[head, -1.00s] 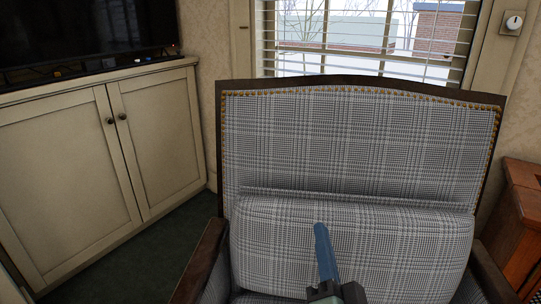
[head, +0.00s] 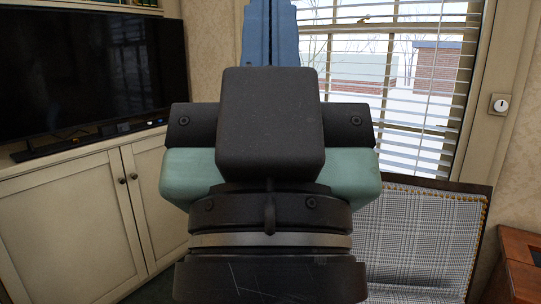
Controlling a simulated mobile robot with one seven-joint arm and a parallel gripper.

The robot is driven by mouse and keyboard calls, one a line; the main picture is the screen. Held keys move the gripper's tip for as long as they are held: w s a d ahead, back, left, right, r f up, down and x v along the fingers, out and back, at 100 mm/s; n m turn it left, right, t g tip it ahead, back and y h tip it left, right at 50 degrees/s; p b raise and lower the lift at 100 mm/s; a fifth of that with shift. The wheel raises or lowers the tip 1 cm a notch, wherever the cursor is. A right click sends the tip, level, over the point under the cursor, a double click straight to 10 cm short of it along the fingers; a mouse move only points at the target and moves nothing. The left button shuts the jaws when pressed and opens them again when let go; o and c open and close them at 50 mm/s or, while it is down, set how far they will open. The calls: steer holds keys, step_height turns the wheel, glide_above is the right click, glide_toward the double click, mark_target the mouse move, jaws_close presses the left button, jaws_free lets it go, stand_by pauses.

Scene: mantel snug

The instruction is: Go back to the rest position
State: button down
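My gripper (head: 270,30) rises upright in the middle of the head view, close to the camera. Its two blue fingers stand side by side with only a thin dark seam between them, so it looks shut. The fingertips are cut off by the top edge. I see nothing held between the visible parts of the fingers. The black and teal gripper body hides the middle of the scene.
A plaid armchair (head: 418,235) stands behind my gripper at the lower right, partly hidden. A cream cabinet (head: 75,215) with a black television (head: 90,75) is at left. A window with blinds (head: 400,85) is behind. A wooden piece of furniture (head: 520,265) stands at far right.

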step_height(320, 180, up, 26)
steer(key=p, duration=2.3)
steer(key=shift+p, duration=0.3)
